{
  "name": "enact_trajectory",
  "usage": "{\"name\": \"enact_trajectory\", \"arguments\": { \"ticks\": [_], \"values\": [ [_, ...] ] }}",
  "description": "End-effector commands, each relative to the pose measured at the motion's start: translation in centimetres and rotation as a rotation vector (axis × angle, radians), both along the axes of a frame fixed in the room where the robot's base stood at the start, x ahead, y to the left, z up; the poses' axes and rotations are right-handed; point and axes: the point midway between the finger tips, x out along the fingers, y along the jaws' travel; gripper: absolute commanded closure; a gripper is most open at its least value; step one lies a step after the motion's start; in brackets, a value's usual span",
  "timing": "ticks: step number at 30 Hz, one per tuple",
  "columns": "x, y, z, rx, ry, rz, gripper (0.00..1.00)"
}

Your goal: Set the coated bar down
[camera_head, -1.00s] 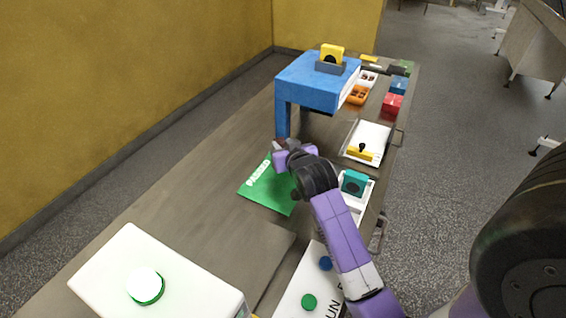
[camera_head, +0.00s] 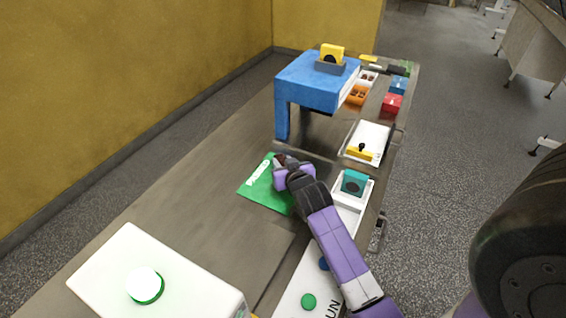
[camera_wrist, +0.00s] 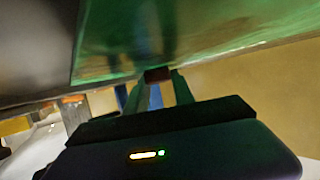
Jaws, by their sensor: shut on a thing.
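My gripper (camera_head: 281,163) is over the far part of the green mat (camera_head: 262,196) in the head view. It is shut on the coated bar (camera_wrist: 158,74), a small dark brown block between the fingertips in the wrist view. The bar is close to the green mat (camera_wrist: 200,35); I cannot tell whether it touches. In the head view the bar (camera_head: 280,159) shows only as a small dark spot at the fingertips. White lettering on the mat is partly visible to the left of my gripper.
A blue arch-shaped machine (camera_head: 305,85) stands just beyond the mat. To the right are a white tray with a teal block (camera_head: 353,183) and a white tray with a yellow handle (camera_head: 359,153). A white box with a round button (camera_head: 145,285) stands at the near left. The table left of the mat is clear.

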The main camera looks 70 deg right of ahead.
Motion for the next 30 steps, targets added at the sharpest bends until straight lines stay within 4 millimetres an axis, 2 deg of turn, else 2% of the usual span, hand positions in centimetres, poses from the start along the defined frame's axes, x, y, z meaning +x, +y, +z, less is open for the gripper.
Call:
{"name": "enact_trajectory", "arguments": {
  "ticks": [12,13,16,25,30],
  "values": [
    [-0.1,0.1,-1.5,0.005,0.007,0.001,0.93],
    [-0.1,0.1,-1.6,0.005,0.007,0.001,0.67],
    [-0.1,0.1,-1.7,0.005,0.008,0.001,0.49],
    [-0.2,0.2,-1.8,0.006,0.010,0.002,0.49],
    [-0.2,0.2,-0.5,0.006,0.011,0.001,0.49]
  ]
}}
